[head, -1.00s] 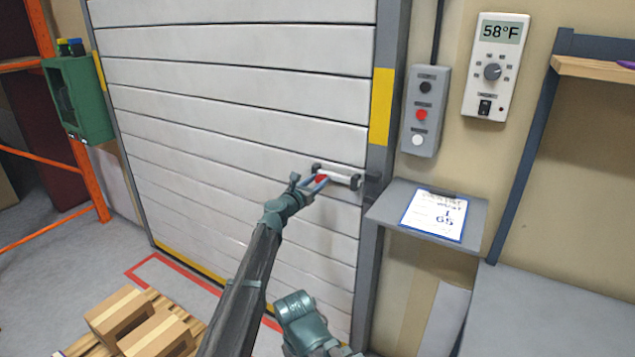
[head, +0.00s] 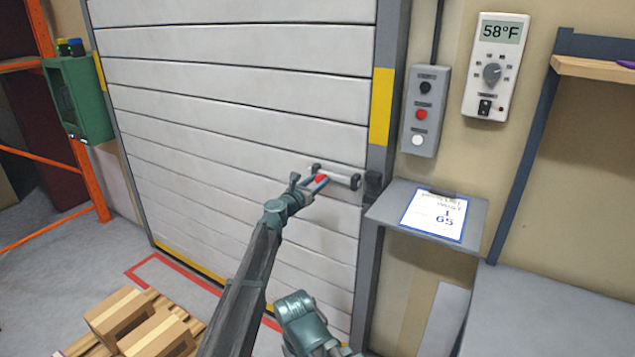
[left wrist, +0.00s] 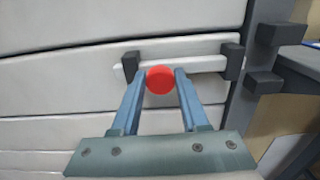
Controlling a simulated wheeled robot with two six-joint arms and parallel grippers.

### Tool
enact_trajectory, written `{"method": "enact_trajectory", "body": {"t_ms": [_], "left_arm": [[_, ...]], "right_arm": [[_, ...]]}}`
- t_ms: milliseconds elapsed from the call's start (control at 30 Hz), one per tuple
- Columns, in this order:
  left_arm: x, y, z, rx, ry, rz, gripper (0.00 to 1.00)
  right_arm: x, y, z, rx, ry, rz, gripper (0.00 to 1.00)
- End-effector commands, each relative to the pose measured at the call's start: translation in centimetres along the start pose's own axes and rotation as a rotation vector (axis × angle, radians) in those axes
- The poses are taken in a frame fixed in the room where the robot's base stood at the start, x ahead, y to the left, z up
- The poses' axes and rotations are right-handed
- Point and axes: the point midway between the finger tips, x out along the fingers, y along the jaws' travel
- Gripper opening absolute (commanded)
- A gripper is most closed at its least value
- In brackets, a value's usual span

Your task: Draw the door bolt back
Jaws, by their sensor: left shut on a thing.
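The door bolt (head: 338,176) is a pale bar held in two dark brackets on the white slatted door (head: 240,90). It also shows in the left wrist view (left wrist: 205,64), where its right end reaches the right bracket and a gap lies between that bracket and the dark keeper (left wrist: 263,80) on the frame. My left gripper (head: 318,183) is shut on the bolt's red knob (left wrist: 160,79), with one finger on each side, close to the left bracket (left wrist: 130,66). The keeper also shows in the head view (head: 373,186).
A small grey shelf (head: 385,207) with a clipboard (head: 434,214) juts out right of the keeper. A button box (head: 424,110) and a thermostat (head: 496,66) hang above. Boxes (head: 120,310) on a pallet stand at lower left.

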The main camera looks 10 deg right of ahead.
Motion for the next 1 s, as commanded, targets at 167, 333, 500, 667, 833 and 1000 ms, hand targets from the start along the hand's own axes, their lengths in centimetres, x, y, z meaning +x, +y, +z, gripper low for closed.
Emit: {"method": "enact_trajectory", "body": {"t_ms": [167, 333, 500, 667, 833, 1000], "left_arm": [[-0.03, 0.03, 0.0, 0.0, 0.0, 0.001, 0.0], [-0.03, 0.03, 0.0, 0.0, 0.0, 0.001, 0.0], [-0.06, -0.24, -0.01, 0.0, 0.0, 0.0, 0.0], [-0.06, -0.76, -0.01, 0.0, 0.0, 0.001, 0.0], [-0.05, -0.8, -0.01, 0.0, 0.0, -0.001, 0.51], [-0.03, -0.79, -0.01, 0.0, 0.0, -0.001, 0.73]], "right_arm": [[0.0, 0.0, 0.0, 0.0, 0.0, 0.0, 0.0], [0.0, 0.0, 0.0, 0.0, 0.0, 0.0, 0.0], [0.0, 0.0, 0.0, 0.0, 0.0, 0.0, 0.0], [0.01, 0.0, 0.0, 0.0, 0.0, 0.0, 0.0], [0.01, 0.0, 0.0, 0.0, 0.0, 0.0, 0.0], [0.01, 0.0, 0.0, 0.0, 0.0, 0.0, 0.0]]}}
